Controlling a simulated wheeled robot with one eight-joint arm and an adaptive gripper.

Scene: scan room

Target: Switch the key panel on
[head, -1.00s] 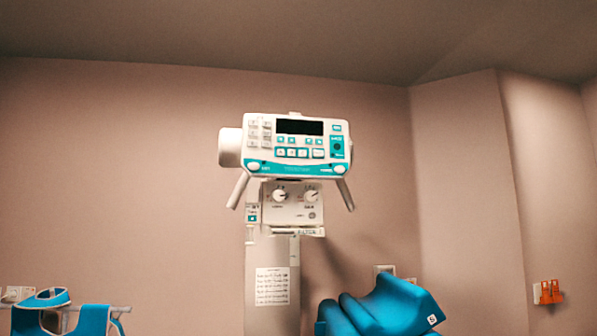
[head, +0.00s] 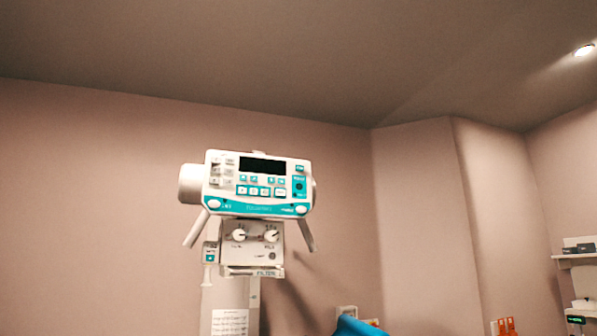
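The key panel (head: 258,184) is a white and teal control unit with a dark, blank display (head: 262,166) at its top. Rows of small teal and pale keys (head: 261,191) sit below the display, with a round white knob at each lower corner. Below it is a white box with two dials (head: 255,236), on top of a pale column (head: 230,298). Two angled handles flank the box. The panel is left of the picture's middle, slightly tilted. My gripper is not in view.
A blue padded item (head: 356,327) is at the bottom edge, mostly cut off. An orange item (head: 507,326) is at the lower right wall. A shelf (head: 578,258) with small dark things is at the right edge. Nothing shows between me and the panel.

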